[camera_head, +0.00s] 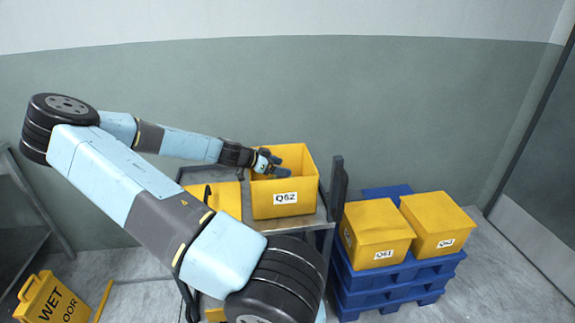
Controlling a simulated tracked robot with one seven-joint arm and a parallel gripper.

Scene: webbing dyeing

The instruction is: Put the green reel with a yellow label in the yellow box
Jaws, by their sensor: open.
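A yellow box (285,211) with a white label reading Q62 stands upright on a grey cart, its top open. My gripper (280,167) is open at the box's mouth, by its left part, with the fingers pointing right. The box's floor is hidden by its front wall and my gripper. I cannot make out a green reel with a yellow label anywhere in view, and I cannot tell whether one lies inside the box.
Another yellow container (228,196) is on the cart to the left, partly behind my arm. Two closed yellow boxes, one on the left (377,238) and one on the right (437,224), sit on stacked blue pallets (390,288). A yellow wet-floor sign (52,300) stands at lower left.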

